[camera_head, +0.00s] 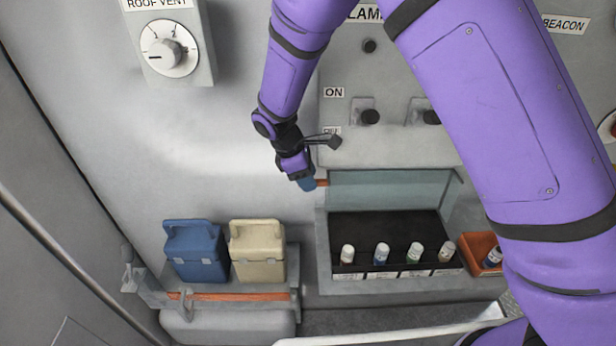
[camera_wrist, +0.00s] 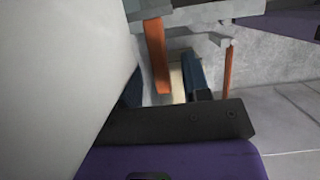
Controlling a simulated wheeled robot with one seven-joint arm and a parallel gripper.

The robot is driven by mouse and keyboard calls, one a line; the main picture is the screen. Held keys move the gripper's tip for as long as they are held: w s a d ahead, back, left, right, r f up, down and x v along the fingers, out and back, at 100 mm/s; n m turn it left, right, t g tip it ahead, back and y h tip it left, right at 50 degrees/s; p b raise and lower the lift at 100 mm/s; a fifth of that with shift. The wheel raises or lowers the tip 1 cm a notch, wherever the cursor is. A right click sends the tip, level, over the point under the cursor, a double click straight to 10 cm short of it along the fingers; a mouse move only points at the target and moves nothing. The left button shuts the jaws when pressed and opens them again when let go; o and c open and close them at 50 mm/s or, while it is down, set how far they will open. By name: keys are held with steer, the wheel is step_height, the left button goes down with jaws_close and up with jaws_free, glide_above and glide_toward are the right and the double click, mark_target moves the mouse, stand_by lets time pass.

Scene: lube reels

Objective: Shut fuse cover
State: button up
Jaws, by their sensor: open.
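The fuse cover (camera_head: 390,190) is a see-through teal panel. It stands raised at the back of the fuse box (camera_head: 322,245), whose black inside is uncovered. Several small capped fuses (camera_head: 382,254) stand in a row along the front of the box. In the wrist view a dark finger part lies across the lower middle, and the fingertips are not clear.
A blue case (camera_head: 195,252) and a cream case (camera_head: 257,251) stand on a shelf with an orange front bar (camera_head: 228,297) at lower left. An orange bin (camera_head: 480,252) sits right of the fuse box. Switches (camera_head: 369,117) project from the panel above.

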steer(key=shift+f, duration=0.2)
jaws_close()
